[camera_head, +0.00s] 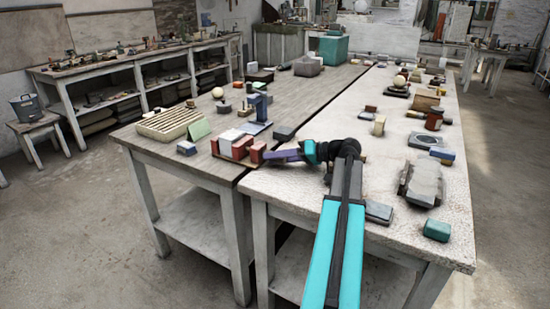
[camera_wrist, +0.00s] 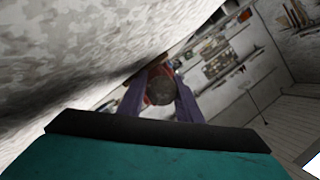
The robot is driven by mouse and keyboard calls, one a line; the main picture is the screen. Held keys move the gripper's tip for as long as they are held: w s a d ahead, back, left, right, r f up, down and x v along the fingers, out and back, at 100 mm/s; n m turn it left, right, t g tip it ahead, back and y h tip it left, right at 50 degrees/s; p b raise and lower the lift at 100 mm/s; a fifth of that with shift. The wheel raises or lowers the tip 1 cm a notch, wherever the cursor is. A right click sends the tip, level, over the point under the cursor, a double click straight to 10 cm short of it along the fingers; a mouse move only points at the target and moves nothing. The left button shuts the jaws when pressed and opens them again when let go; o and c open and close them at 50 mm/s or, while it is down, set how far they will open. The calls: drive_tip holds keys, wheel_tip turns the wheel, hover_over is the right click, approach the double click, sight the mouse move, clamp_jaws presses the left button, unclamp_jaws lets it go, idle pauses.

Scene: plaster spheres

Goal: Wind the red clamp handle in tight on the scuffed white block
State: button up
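A red clamp (camera_head: 241,149) sits on a thin board near the front right edge of the left, brown-topped table. A whitish block (camera_head: 227,144) stands among its red parts. The clamp's right-hand red part (camera_head: 257,153) faces my gripper (camera_head: 275,155), which reaches in from the right with purple fingers. In the wrist view, the two fingers of my gripper (camera_wrist: 160,82) lie either side of a dark, round, reddish-edged end (camera_wrist: 160,91), likely the clamp handle. I cannot tell whether they press on it. The clamp screw is hidden.
A blue stand (camera_head: 259,108) is behind the clamp. A dark grey block (camera_head: 284,133) lies just behind my gripper. The pale right table (camera_head: 300,192) has bare surface near my arm.

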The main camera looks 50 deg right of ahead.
drive_tip(key=shift+r, duration=0.25)
